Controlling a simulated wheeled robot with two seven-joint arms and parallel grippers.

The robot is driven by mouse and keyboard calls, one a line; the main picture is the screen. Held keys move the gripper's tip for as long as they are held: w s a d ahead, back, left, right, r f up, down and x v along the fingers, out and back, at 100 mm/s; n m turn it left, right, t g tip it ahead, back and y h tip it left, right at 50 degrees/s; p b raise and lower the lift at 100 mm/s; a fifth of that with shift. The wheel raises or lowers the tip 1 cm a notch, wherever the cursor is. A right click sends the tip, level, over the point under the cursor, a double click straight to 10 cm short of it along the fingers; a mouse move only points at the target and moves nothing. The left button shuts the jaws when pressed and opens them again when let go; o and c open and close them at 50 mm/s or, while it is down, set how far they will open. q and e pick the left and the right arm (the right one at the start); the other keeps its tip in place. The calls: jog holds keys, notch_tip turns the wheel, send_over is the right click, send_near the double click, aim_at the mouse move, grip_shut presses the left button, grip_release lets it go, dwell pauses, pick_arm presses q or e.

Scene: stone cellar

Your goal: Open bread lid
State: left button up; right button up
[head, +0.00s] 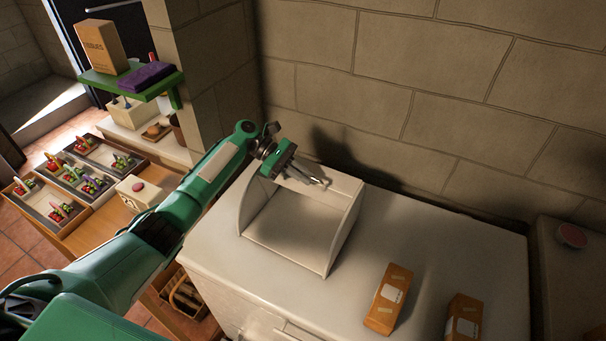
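A white bread box (350,222) with curved side walls stands on the white worktop against the stone wall. Its front is open and its inside and floor show. A pale panel, which looks like the lid, is at the top back, partly hidden by my gripper. My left gripper (322,181) is over the top rear of the box, at or just above that panel. I cannot tell whether it touches the panel, nor whether its small fingers are apart or closed. My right gripper is not in view.
Two orange cartons (388,300) (463,318) stand on the worktop (440,250) at the right front. A green shelf (130,82) on the left holds a brown box (103,47) and a purple item (147,76). Trays of produce (50,208) lie lower left.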

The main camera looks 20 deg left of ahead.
pick_arm(q)
jog(key=o, duration=0.3)
jog(key=shift+f, duration=0.1)
jog(key=shift+a, duration=0.15)
jog(key=b+v, duration=0.5)
jog(key=v, duration=0.7)
jog(key=shift+w+a, duration=0.15)
jog(key=shift+a+r, duration=0.35)
jog(key=shift+a, duration=0.2)
jog(key=shift+f, duration=0.1)
